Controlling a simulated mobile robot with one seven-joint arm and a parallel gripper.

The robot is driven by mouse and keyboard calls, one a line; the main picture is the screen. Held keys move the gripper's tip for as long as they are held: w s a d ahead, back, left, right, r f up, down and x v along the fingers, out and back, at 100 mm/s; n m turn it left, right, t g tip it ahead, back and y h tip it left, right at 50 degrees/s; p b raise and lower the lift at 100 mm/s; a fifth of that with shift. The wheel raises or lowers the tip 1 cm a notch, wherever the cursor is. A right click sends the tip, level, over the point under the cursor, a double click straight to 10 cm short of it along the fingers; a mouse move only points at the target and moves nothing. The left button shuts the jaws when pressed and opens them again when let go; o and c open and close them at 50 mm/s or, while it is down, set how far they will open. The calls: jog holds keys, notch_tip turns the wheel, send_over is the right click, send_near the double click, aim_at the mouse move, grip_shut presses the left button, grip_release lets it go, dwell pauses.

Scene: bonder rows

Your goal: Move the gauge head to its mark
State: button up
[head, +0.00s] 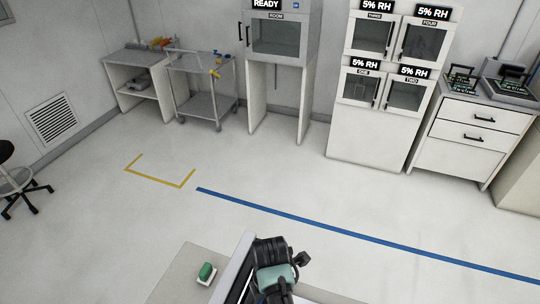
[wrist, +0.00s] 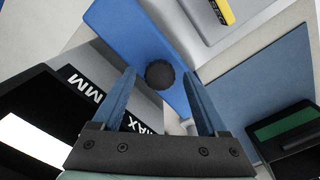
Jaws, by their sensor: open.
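A round black knob-like thing (wrist: 160,74), which may be the gauge head, shows in the wrist view at the edge of a blue panel (wrist: 140,35). My gripper (wrist: 159,80) is open, its two blue fingers spread on either side of the knob in the picture. I cannot tell whether they touch it or how far below it is. In the head view my arm's end hides part of the bench (head: 180,270) at the bottom, and the fingers do not show there. I cannot make out the mark in either view.
Dark label strips with partly cut white letters (wrist: 85,80) lie left of the fingers. A blue mat (wrist: 265,85) and a dark tray with green (wrist: 290,135) are at right. In the head view, a green item (head: 207,271) sits on the bench; open floor (head: 320,185) lies beyond.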

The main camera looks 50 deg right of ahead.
grip_shut()
dwell(1.3)
